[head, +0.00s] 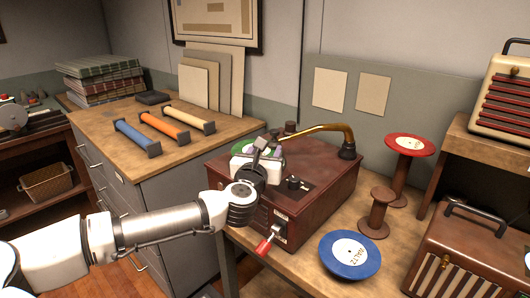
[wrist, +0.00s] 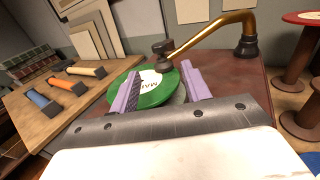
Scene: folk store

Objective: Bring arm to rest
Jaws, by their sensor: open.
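My gripper (wrist: 157,92) is open, with its two purple fingers apart over the record player. It also shows in the head view (head: 262,148), above the left part of the player's top. The record player (head: 325,184) is a dark red-brown wooden box with a brass tone arm (head: 325,129). A green record with a white label (wrist: 152,97) lies on the player beneath and between the fingers. The tone arm's dark head (wrist: 162,56) is at the record's far side. I cannot tell whether the fingers touch the record.
A blue record (head: 349,256) lies on the table in front, right of the player. A red record (head: 409,144) sits on a spool stand (head: 397,178), beside a smaller spool (head: 376,212). Radios (head: 470,245) stand at the right. A cabinet at left holds blue, orange and yellow rolls (head: 163,134).

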